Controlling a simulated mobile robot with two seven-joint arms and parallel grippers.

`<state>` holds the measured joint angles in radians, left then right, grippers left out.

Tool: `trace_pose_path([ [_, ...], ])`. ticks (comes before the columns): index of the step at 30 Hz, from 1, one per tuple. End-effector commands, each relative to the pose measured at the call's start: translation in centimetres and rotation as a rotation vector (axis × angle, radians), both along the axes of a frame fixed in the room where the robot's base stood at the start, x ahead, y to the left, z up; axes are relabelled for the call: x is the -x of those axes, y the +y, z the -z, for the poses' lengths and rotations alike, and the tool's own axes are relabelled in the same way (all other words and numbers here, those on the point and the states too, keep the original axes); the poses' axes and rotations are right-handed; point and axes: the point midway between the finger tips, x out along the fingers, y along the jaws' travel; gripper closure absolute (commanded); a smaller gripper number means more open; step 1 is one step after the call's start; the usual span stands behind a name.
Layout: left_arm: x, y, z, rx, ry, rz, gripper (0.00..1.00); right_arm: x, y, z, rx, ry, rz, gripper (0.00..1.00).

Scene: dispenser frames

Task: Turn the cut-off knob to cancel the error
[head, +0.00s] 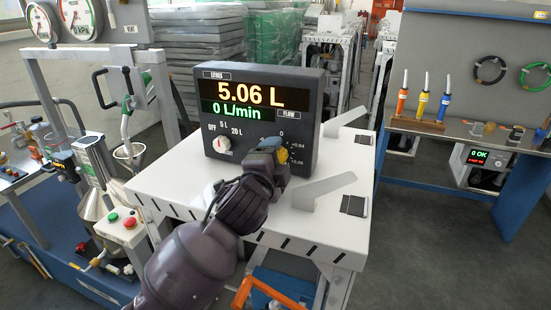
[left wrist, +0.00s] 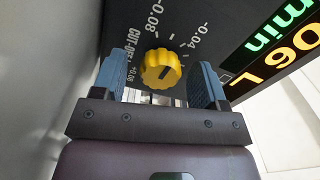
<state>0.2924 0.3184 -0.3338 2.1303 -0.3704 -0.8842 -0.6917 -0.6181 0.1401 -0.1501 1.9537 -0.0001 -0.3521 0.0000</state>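The dark meter box (head: 310,90) stands on a white-topped bench and its display (head: 240,95) reads 5.06 L and 0 L/min. The yellow cut-off knob (left wrist: 161,68) is on its front, with a dark pointer line slanting toward the upper right in the left wrist view. Labels -0.08, -0.04 and +0.08 are around it. In the head view the knob (head: 283,155) is partly hidden by my gripper. My left gripper (left wrist: 158,82) is open, one blue-padded finger on each side of the knob, with small gaps showing. My right gripper is not in view.
Metal brackets (head: 322,190) stand on the bench's right. A nozzle and funnel (head: 128,150) are at left. A tool bench (head: 430,126) stands at right.

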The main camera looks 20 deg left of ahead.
Motion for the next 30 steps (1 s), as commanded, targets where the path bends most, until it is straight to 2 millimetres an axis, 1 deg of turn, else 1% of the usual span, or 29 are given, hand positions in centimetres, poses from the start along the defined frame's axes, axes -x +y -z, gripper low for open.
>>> trace_pose_path([
  [5,0.0,0.0,0.0,0.0,-0.001,0.0,0.33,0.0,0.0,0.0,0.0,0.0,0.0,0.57],
  [8,0.5,0.0,0.0,-0.001,-0.001,0.0,0.33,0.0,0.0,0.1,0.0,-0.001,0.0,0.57],
  [11,1.6,0.1,0.1,0.0,-0.001,0.001,0.33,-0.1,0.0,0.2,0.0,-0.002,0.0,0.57],
  [21,7.7,0.3,0.1,0.001,0.0,0.001,0.33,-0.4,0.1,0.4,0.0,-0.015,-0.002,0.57],
  [24,9.1,0.3,0.1,0.0,-0.001,0.0,0.33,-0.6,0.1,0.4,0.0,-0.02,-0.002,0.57],
  [27,10.1,0.4,0.1,0.0,0.0,0.0,0.33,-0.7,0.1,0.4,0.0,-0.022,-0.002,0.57],
  [30,10.6,0.4,0.0,0.0,0.0,0.001,0.33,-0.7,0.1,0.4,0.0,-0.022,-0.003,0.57],
])
